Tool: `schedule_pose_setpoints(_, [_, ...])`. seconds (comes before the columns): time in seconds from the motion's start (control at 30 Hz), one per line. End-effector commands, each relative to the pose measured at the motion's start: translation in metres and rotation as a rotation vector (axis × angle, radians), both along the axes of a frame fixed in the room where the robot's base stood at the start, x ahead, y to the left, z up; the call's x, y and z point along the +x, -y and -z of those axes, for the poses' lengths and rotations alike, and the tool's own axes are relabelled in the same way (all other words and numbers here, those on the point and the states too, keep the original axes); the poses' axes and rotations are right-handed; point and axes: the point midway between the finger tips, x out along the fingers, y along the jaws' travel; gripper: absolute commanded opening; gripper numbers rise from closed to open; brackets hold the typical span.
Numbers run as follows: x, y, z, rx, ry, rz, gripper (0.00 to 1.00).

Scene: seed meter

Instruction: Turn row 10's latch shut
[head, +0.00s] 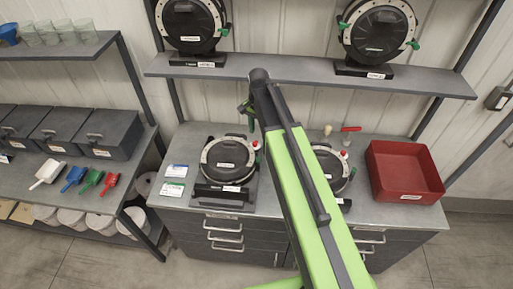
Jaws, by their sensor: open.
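Several round black seed meters with pale rims are in view, and their labels are too small to read, so I cannot tell which is row 10. One upper meter (192,20) has a green latch handle (224,31) at its right. The other upper meter (380,30) has a green handle (413,44) at its lower right. A left bench meter (228,158) and a right bench meter (330,165), partly hidden by my arm, sit below. My gripper (247,112) is open and empty, in front of the wall above the left bench meter, apart from the upper meters.
A grey shelf (300,76) carries the upper meters. A red tray (403,172) stands at the bench's right. Cards (174,180) lie at its left. A left rack holds dark bins (108,134), coloured scoops (75,178) and cups (65,32). The floor in front is clear.

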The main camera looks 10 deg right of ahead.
Motion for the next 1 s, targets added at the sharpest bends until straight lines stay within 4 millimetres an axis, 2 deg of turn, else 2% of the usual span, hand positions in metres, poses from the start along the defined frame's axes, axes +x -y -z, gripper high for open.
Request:
schedule_pose_setpoints(0.2, [0.000, 0.000, 0.002, 0.000, 0.000, 0.000, 0.43])
schedule_pose_setpoints(0.37, [0.000, 0.001, 0.017, 0.000, 0.000, 0.001, 0.43])
schedule_pose_setpoints(1.0, [0.000, 0.002, 0.144, 0.000, 0.000, 0.002, 0.43])
